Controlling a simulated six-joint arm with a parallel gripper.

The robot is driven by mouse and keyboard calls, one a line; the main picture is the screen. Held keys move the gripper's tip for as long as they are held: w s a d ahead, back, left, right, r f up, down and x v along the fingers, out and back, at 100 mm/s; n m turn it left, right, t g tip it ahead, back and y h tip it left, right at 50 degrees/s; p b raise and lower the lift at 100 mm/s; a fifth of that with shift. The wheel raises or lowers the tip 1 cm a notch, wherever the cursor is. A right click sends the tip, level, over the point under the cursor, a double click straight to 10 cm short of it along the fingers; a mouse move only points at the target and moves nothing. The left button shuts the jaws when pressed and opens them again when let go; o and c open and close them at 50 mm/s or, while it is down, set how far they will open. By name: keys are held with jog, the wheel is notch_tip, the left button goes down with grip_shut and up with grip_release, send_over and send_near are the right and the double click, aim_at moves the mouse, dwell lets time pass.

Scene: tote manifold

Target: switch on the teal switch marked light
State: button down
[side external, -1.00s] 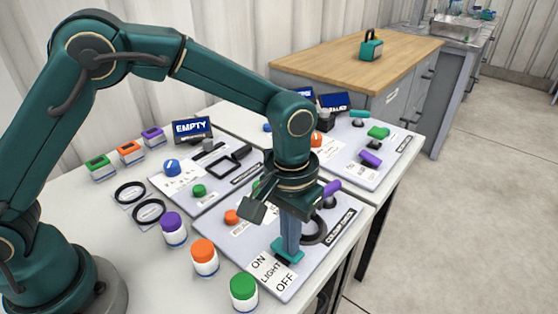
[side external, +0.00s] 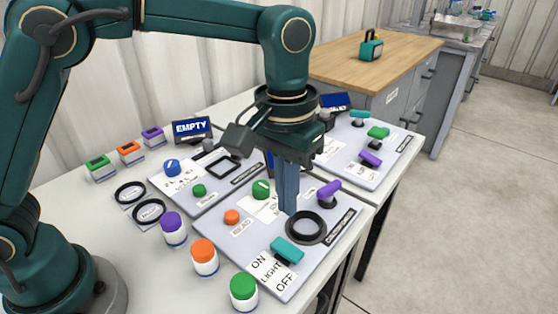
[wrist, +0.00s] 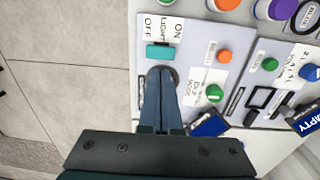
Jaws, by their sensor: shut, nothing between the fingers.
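The teal switch (side external: 287,249) sits on the near panel behind its white label reading ON, LIGHT and OFF (side external: 270,270). It also shows in the wrist view (wrist: 160,52), beside the same label (wrist: 162,29). I cannot tell towards which mark it is tilted. My gripper (side external: 287,212) is shut and empty, pointing down above the panel, behind the switch and apart from it. In the wrist view the closed fingertips (wrist: 161,70) lie just below the switch in the picture and partly cover a black ring.
The black ring (side external: 307,228), a purple-topped lever (side external: 329,191), an orange knob (side external: 232,217) and a green knob (side external: 261,188) share the panel (side external: 214,238). Purple, orange and green-lidded jars (side external: 243,291) stand along its left edge. Space directly above the teal switch is clear.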

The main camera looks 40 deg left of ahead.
notch_tip(320, 180, up, 6)
jog(key=f, duration=0.1)
send_over(294, 252)
jog(key=a, duration=0.2)
jog(key=shift+d+r, duration=0.1)
jog(key=shift+r, duration=0.15)
jog(key=shift+d, duration=0.1)
jog(key=shift+d, duration=0.6)
jog(key=shift+f, duration=0.1)
jog(key=f, duration=1.4)
jog(key=shift+d, duration=0.25)
jog(key=shift+f, duration=0.2)
jog(key=shift+a, duration=0.1)
